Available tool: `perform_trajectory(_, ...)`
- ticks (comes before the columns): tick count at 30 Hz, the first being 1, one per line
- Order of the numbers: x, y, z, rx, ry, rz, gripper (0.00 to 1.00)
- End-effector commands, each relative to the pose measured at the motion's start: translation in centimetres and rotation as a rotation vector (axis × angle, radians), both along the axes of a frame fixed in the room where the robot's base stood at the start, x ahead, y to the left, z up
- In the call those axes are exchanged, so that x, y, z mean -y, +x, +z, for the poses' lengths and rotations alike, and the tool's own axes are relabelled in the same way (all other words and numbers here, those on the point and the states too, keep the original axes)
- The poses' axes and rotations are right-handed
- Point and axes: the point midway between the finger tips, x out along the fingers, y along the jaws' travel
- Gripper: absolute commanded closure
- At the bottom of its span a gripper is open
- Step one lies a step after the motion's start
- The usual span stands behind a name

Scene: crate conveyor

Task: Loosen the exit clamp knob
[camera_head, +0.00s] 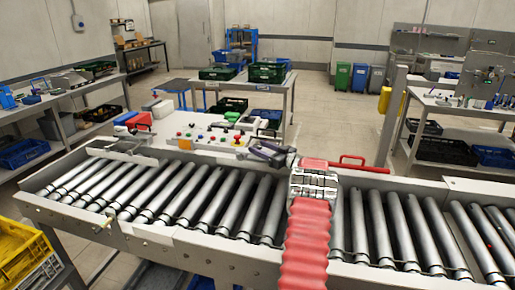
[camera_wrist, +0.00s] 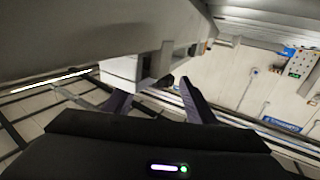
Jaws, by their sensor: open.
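My gripper (camera_head: 266,152) reaches past the far rail of the roller conveyor (camera_head: 190,192), just right of the button panel. In the wrist view its two dark fingers (camera_wrist: 157,100) are apart, with nothing clearly held. A pale block with a grey bracket (camera_wrist: 163,60) hangs from a grey rail (camera_wrist: 90,40) beyond and partly between the fingertips. I cannot tell whether they touch it. I cannot make out the exit clamp knob for certain in either view; it may be part of this bracket or hidden behind my gripper.
A panel with coloured buttons (camera_head: 210,141) stands behind the conveyor, left of my gripper. A table with green crates (camera_head: 266,72) is further back. The rollers carry no crate.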

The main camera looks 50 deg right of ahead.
Motion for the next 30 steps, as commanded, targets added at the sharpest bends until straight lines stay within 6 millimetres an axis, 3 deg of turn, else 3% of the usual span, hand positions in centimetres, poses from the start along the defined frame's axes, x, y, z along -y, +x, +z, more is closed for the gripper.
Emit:
perform_trajectory(18,-0.5,-10.3,-0.1,-0.001,0.001,-0.001,0.49)
perform_trajectory(30,-0.6,-11.5,-0.1,0.0,0.0,0.001,0.49)
